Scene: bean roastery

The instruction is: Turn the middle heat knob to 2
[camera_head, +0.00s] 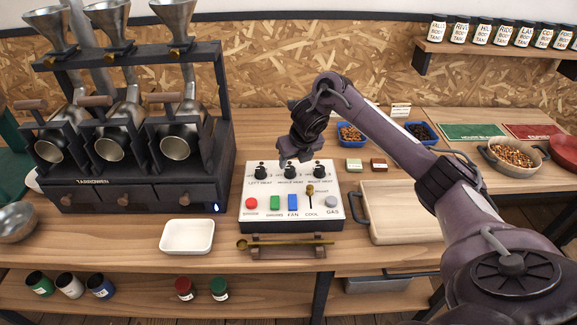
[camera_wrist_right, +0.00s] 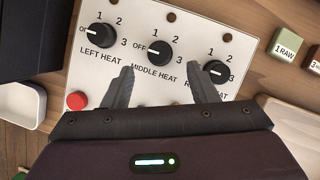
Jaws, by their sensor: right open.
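The white control panel (camera_head: 325,222) stands on the bench with three black heat knobs in a row along its top. The middle heat knob (camera_wrist_right: 159,53) shows in full in the right wrist view, between the left heat knob (camera_wrist_right: 102,36) and the right heat knob (camera_wrist_right: 217,68). Its white mark appears to point toward OFF. My right gripper (camera_wrist_right: 161,70) is open and empty, its fingers spread on either side of the MIDDLE HEAT label, tips just short of the knob. In the head view, this gripper hangs over the middle knob (camera_head: 288,171) and partly covers it. My left gripper is out of view.
A three-barrel roaster (camera_head: 130,195) stands left of the panel. A white tray (camera_head: 187,237) and a rack with a brass scoop (camera_head: 288,252) sit in front. A wooden board (camera_head: 400,215) lies right. Red button (camera_head: 251,203) and other switches line the panel's lower half.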

